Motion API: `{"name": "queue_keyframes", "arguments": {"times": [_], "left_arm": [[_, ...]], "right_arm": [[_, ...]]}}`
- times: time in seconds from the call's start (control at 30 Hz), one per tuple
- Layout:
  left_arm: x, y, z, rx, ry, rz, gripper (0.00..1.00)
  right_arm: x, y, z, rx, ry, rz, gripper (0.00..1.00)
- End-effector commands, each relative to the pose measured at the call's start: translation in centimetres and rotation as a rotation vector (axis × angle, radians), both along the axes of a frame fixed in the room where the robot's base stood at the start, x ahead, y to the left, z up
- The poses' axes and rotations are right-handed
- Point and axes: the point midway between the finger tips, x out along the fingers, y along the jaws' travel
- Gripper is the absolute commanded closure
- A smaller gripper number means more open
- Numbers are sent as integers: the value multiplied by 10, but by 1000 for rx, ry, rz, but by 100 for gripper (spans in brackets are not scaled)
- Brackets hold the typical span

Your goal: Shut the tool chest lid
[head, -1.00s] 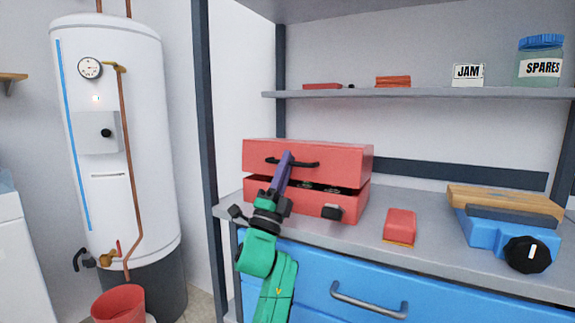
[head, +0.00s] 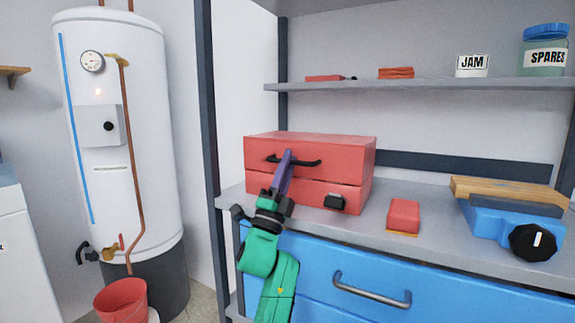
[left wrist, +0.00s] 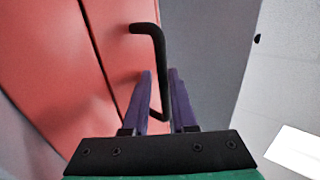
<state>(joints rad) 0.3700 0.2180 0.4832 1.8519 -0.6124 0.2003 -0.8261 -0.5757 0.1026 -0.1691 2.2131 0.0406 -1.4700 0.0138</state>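The red tool chest (head: 335,192) stands on the grey worktop. Its lid (head: 330,150) is down on the lower box, with only a thin seam showing between them. A black bar handle (head: 308,163) is on the lid's front, and a black latch (head: 335,202) is on the lower box. My left gripper (head: 288,154) reaches the handle from the front. The dark seam also shows there. My right gripper is not in view.
A red block-like item (head: 404,215) lies right of the chest, and a blue tool with a black knob (head: 500,225) stands farther right. A shelf (head: 430,84) with jars runs above. A dark upright post (head: 208,150) stands at left.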

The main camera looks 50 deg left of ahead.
Motion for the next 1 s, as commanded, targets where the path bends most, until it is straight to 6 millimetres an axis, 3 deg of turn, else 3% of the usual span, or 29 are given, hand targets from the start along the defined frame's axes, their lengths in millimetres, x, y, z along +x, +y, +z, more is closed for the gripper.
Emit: {"name": "queue_keyframes", "arguments": {"times": [0.37, 0.73, 0.9, 1.0], "left_arm": [[-5, -2, -7, -1, 0, 0, 73], [-57, -20, -75, -4, 4, 2, 73], [-81, -28, -103, -3, 2, 1, 73], [-88, -30, -110, -1, 1, 1, 73]], "right_arm": [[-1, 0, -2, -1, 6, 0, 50], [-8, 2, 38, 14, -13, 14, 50], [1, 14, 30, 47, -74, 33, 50], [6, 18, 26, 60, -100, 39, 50]]}}
